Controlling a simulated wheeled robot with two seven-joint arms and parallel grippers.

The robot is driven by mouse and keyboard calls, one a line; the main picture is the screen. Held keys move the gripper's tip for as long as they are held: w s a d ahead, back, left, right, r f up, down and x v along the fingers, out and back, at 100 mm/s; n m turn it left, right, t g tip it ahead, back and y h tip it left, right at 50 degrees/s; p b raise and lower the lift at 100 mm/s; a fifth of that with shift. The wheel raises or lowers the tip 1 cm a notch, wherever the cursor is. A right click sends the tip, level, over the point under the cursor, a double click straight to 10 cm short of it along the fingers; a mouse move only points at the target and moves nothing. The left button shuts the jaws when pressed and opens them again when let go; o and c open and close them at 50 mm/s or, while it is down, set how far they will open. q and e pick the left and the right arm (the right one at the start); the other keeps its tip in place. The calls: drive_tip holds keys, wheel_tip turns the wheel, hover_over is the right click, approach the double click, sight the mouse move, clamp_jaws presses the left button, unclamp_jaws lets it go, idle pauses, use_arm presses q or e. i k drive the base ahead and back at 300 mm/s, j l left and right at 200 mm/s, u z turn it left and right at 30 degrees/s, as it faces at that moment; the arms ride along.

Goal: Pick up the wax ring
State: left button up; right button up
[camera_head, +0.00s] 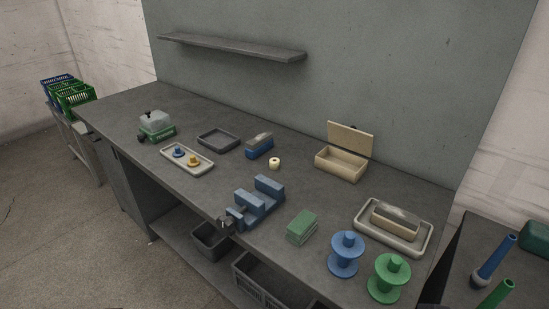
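A small cream ring with a dark hole in its top, which looks like the wax ring (275,163), stands on the grey workbench (205,204). It is between a blue block with a grey top (259,146) and an open cream box (341,163), touching neither. Nothing covers it. Neither of my grippers shows in the head view.
A blue vise-like fixture (259,203) stands in front of the ring. A green block (301,227), blue spool (346,254), green spool (389,277) and tray with a block (419,245) are right. A small tray (187,170) and empty dark tray (218,138) are left.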

sight(274, 162)
drive_tip(key=i+j, duration=0.2)
drive_tip(key=j, duration=0.15)
drive_tip(key=i+j+z, duration=0.1)
drive_tip(key=i+j, duration=0.35)
drive_tip(key=j, duration=0.2)
drive_tip(key=i+j+z, duration=0.1)
drive_tip(key=j, duration=0.25)
drive_tip(key=i+j, duration=0.3)
drive_tip(key=i+j+z, duration=0.1)
drive_tip(key=j, duration=0.3)
drive_tip(key=i, duration=0.1)
